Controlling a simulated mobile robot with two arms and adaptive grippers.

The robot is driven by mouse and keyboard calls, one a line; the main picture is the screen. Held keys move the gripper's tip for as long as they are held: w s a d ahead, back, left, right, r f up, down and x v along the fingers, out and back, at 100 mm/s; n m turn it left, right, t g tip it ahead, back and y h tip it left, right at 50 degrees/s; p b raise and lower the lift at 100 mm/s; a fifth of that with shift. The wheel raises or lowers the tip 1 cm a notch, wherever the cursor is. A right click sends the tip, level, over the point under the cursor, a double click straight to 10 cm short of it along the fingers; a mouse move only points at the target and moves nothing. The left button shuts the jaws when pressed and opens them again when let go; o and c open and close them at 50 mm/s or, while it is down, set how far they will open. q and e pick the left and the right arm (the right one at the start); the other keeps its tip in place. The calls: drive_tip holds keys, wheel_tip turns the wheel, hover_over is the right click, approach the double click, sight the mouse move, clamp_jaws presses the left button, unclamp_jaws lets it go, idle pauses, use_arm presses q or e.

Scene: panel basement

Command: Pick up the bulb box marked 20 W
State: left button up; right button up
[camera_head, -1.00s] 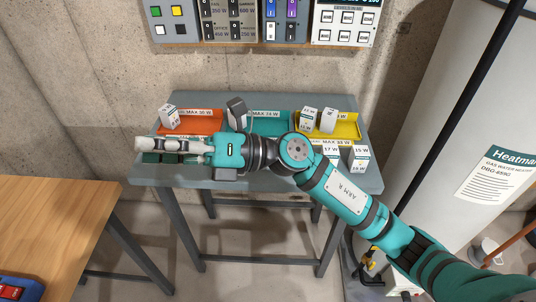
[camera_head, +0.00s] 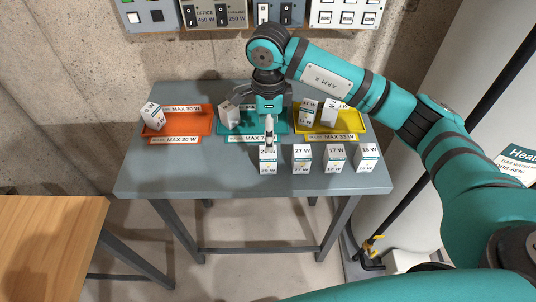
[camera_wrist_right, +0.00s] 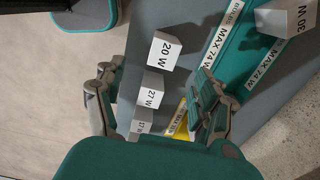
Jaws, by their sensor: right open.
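The white bulb box marked 20 W (camera_head: 268,162) stands upright at the left end of a front row on the grey table (camera_head: 205,180). It also shows in the right wrist view (camera_wrist_right: 164,52), with its 20 W label legible. My right gripper (camera_head: 268,143) points down just above and behind this box, partly covering its top in the head view. In the right wrist view its two fingers (camera_wrist_right: 157,72) are spread wide, with nothing held. The 20 W box lies between and beyond the fingertips there. My left gripper is out of view.
Right of it stand boxes marked 27 W (camera_head: 302,158), 17 W (camera_head: 334,158) and 15 W (camera_head: 366,157). Behind are an orange tray (camera_head: 205,121), a teal tray (camera_head: 232,130) and a yellow tray (camera_head: 352,130), each holding boxes. The table's front left is clear.

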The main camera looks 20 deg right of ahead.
sight(268, 158)
drive_tip(key=f, duration=0.2)
drive_tip(key=f+p, duration=0.1)
drive_tip(key=f, duration=0.1)
drive_tip(key=w+f, duration=0.1)
drive_tip(key=f, duration=0.1)
drive_tip(key=shift+f+p, duration=0.2)
drive_tip(key=shift+p, duration=0.15)
drive_tip(key=shift+s+f, duration=0.1)
drive_tip(key=shift+f, duration=0.1)
drive_tip(key=shift+s+f+p, duration=0.1)
drive_tip(key=shift+f+p, duration=0.05)
drive_tip(key=shift+p, duration=0.15)
wheel_tip(268, 158, down, 5)
drive_tip(key=shift+r+p, duration=0.1)
drive_tip(key=shift+p, duration=1.15)
drive_tip(key=c, duration=1.2)
drive_tip(key=shift+c, duration=0.2)
